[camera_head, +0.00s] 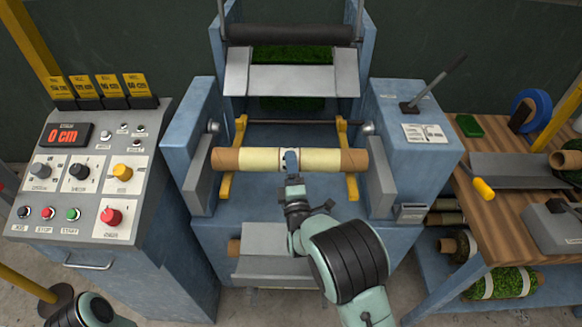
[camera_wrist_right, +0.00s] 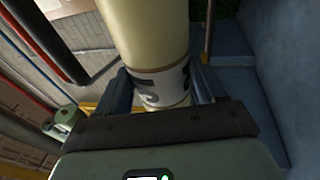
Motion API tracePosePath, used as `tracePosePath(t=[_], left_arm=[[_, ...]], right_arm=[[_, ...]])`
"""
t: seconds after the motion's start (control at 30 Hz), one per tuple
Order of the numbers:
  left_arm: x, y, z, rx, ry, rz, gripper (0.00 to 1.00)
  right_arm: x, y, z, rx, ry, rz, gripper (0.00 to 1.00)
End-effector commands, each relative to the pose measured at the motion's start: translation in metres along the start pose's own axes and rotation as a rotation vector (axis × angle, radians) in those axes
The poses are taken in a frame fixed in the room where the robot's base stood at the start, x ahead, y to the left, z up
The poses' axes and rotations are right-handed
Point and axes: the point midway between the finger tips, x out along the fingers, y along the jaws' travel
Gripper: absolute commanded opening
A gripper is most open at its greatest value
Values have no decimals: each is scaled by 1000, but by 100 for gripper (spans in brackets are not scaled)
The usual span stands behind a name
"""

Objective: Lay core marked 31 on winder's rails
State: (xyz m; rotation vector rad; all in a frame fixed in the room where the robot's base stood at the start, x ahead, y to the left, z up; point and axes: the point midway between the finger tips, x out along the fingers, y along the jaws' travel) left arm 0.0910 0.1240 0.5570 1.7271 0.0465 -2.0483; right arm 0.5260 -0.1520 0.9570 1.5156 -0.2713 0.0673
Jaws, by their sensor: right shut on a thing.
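A core (camera_head: 245,159), a cardboard tube with a pale yellow middle, lies level across the winder's two yellow rails (camera_head: 238,135) in the head view. I cannot tell whether it rests on them or hangs just above. My right gripper (camera_head: 291,161) is shut on the core near its middle. In the right wrist view the core (camera_wrist_right: 148,35) runs between the fingers of the right gripper (camera_wrist_right: 163,92). A white label (camera_wrist_right: 168,84) with dark figures shows there, too partly seen to read. My left gripper is out of view.
The blue winder (camera_head: 190,140) has side walls at both core ends and a dark roller (camera_head: 290,33) above. A control console (camera_head: 90,190) reading 0 cm stands left. A wooden bench (camera_head: 500,235) at right holds another tube, a yellow-handled tool (camera_head: 483,188) and tape.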

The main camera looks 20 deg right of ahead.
Motion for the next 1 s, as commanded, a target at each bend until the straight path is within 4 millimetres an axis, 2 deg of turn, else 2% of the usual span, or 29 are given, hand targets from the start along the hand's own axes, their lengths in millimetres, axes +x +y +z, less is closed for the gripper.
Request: tracePosePath(t=[0.17, 0.2, 0.27, 0.3, 0.67, 0.77, 1.0], left_arm=[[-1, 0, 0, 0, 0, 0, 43], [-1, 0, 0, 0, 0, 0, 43], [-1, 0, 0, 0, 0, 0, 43], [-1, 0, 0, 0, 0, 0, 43], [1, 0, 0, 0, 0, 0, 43], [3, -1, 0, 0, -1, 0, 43], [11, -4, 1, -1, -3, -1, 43]], right_arm=[[1, 2, 0, 1, 0, 5, 20], [1, 2, 0, 1, 0, 5, 76], [1, 2, 0, 1, 0, 5, 95], [1, 2, 0, 1, 0, 4, 99], [-6, 0, 0, 0, 0, -2, 99], [-19, -1, 0, 1, 0, -3, 99], [-73, -1, 0, 1, 1, -2, 99]])
